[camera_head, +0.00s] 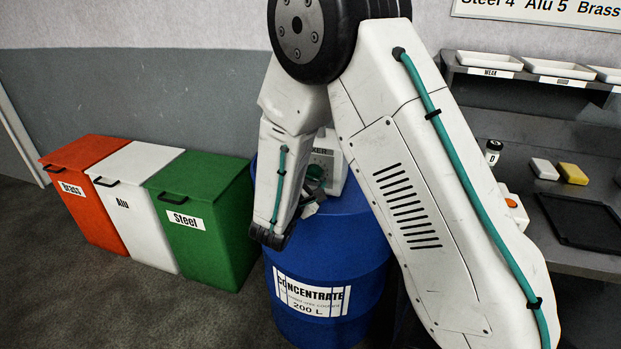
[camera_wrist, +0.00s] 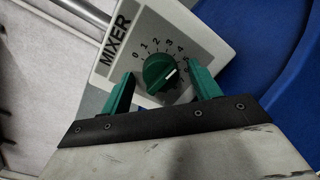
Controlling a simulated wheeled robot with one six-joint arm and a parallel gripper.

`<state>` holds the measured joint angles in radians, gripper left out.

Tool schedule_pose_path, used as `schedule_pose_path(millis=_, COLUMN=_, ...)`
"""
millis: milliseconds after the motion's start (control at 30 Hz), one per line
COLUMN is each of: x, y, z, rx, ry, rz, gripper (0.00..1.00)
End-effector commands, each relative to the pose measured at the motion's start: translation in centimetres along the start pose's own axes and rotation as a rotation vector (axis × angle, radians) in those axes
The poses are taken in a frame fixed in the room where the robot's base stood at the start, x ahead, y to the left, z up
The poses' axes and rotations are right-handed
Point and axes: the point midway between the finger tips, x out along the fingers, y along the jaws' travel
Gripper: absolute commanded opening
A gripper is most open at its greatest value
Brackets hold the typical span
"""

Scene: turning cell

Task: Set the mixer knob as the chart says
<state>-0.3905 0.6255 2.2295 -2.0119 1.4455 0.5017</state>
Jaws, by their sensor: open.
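The mixer box (camera_head: 333,160) sits on the blue drum, partly hidden behind my arm. In the wrist view its white face (camera_wrist: 205,40) reads MIXER. The green round knob (camera_wrist: 158,70) has a dial from 0 upward around it. The chart (camera_head: 540,10) on the wall reads Steel 4, Alu 5, Brass; the rest is cut off.
The blue concentrate drum (camera_head: 335,255) stands below the mixer. Red Brass (camera_head: 95,165), white Alu (camera_head: 137,190) and green Steel (camera_head: 205,200) bins stand at left. A grey bench (camera_head: 530,140) at right holds a black tray (camera_head: 583,222), a yellow block (camera_head: 573,173) and a white block (camera_head: 544,168).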

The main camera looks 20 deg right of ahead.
Motion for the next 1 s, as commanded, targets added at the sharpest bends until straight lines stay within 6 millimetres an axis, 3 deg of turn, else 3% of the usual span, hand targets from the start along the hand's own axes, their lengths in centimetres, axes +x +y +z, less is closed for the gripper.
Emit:
schedule_pose_path(millis=167, x=-0.01, y=0.0, z=0.01, rx=0.0, ry=0.0, rz=0.0, gripper=0.59)
schedule_pose_path(millis=300, x=-0.02, y=0.0, z=0.02, rx=0.0, ry=0.0, rz=0.0, gripper=0.2)
schedule_pose_path(millis=333, x=-0.02, y=0.01, z=0.02, rx=0.0, ry=0.0, rz=0.0, gripper=0.18)
schedule_pose_path(millis=667, x=-0.05, y=0.03, z=0.01, rx=-0.031, ry=-0.003, rz=0.002, gripper=0.18)
schedule_pose_path(millis=1000, x=-0.07, y=0.03, z=-0.05, rx=-0.241, ry=-0.018, rz=0.015, gripper=0.18)
